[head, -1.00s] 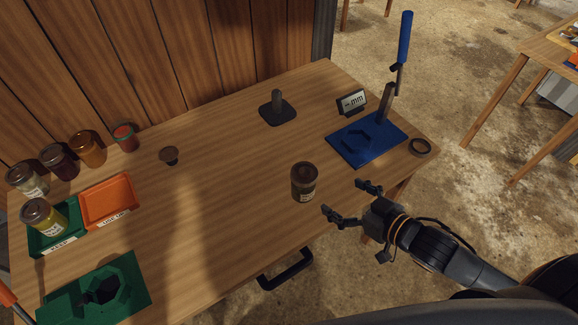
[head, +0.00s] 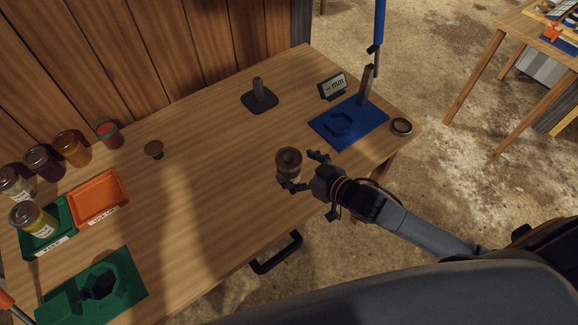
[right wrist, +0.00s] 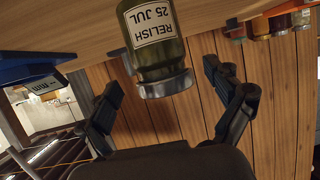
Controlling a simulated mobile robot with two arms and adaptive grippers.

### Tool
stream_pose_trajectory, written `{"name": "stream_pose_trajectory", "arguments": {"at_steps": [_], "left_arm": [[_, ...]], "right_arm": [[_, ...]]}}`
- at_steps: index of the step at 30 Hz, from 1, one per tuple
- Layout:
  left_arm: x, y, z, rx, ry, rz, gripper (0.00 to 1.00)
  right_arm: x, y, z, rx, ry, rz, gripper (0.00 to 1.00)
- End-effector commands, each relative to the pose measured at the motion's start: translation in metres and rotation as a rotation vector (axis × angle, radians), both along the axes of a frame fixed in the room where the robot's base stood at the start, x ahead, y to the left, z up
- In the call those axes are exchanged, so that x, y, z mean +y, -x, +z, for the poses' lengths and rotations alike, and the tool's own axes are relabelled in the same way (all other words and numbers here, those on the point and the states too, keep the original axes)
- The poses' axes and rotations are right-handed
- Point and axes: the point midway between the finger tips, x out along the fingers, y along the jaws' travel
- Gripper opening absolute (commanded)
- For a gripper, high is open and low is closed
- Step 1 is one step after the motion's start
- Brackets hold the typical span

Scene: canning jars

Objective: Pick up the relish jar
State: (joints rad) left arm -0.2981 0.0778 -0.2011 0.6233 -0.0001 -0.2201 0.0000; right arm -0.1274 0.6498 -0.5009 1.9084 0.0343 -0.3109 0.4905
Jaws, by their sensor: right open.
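In the right wrist view the jar (right wrist: 158,50) appears upside down, with a white label reading "RELISH 25 JUL". My right gripper (head: 300,171) is open, with one finger on each side of the jar. In the right wrist view the fingers (right wrist: 162,78) flank the jar's lid end, with gaps visible on both sides.
A blue fixture (head: 350,122) with a lever and a small display (head: 333,87) stand at the right. A dark ring (head: 401,126) lies beside them. A black post (head: 259,96) stands behind. Several jars, an orange tray (head: 99,196) and a green fixture (head: 125,284) are at the left.

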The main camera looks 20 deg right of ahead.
Motion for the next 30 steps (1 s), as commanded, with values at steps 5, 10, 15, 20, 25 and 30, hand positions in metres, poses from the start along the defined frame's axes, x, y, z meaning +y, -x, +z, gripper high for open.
{"name": "stream_pose_trajectory", "arguments": {"at_steps": [5, 10, 15, 20, 25, 30], "left_arm": [[0.000, 0.000, 0.006, 0.000, 0.000, 0.000, 0.00], [0.002, 0.001, 0.007, 0.002, -0.002, 0.000, 0.00], [0.002, 0.002, 0.006, 0.003, -0.003, 0.000, 0.00], [0.002, 0.003, 0.006, 0.004, -0.003, 0.000, 0.00], [0.002, 0.003, 0.006, 0.005, -0.003, 0.001, 0.00], [0.003, 0.004, 0.006, 0.005, -0.003, 0.001, 0.00]], "right_arm": [[0.011, -0.019, -0.008, -0.002, -0.001, -0.002, 0.91], [0.014, -0.025, -0.013, 0.000, 0.000, 0.000, 0.91], [0.014, -0.024, -0.013, 0.000, 0.000, 0.000, 0.91], [0.014, -0.024, -0.013, 0.000, 0.000, 0.000, 0.59], [0.014, -0.024, -0.013, 0.000, 0.000, 0.000, 0.24], [0.014, -0.025, -0.011, -0.004, -0.002, 0.000, 0.13]]}}
